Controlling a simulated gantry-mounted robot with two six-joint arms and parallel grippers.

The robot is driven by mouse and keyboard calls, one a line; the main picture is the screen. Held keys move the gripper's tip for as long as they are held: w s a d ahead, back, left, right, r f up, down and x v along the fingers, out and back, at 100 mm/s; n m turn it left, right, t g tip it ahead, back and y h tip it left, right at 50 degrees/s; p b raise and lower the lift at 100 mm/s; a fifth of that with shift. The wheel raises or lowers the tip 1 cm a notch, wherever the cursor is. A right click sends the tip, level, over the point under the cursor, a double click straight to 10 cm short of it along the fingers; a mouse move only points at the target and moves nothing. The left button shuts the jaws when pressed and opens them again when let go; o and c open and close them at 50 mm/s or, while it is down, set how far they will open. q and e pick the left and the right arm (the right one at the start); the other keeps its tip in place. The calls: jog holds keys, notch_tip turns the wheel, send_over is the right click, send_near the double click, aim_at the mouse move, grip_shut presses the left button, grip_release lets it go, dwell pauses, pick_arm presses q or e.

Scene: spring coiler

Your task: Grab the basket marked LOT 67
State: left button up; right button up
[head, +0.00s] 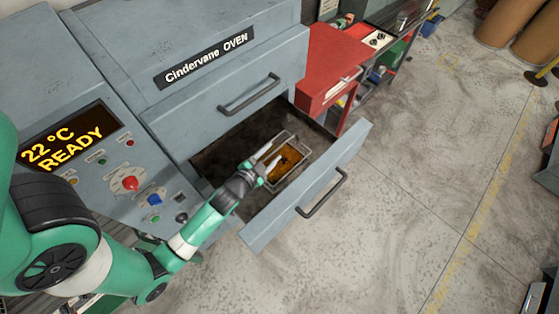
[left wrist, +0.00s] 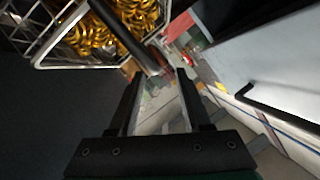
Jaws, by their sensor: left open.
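A wire basket (head: 290,166) filled with gold-brown coils sits in the open drawer of the oven. It also shows at the upper left of the left wrist view (left wrist: 75,66), with shiny gold springs inside. No LOT 67 mark can be read on it. My left gripper (head: 270,158) is open, with its fingers over the basket's left side in the head view. In the left wrist view a dark bar with a grey end (left wrist: 122,38) crosses just beyond the open fingers (left wrist: 160,78); I cannot tell whether it is the basket's handle. My right gripper is not in view.
The drawer front (head: 305,190) with its dark handle (head: 322,193) stands pulled out on the right. The oven body (head: 190,60) rises behind. A control panel (head: 125,175) is at the left, a red cabinet (head: 330,62) behind. The floor at right is largely clear.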

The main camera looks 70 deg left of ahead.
aim_at(278, 148)
pick_arm(q)
jog(key=x, duration=0.5)
jog(key=shift+w+b, duration=0.2)
jog(key=shift+b, duration=0.1)
jog(key=shift+d, duration=0.1)
grip_shut()
dwell(1.0)
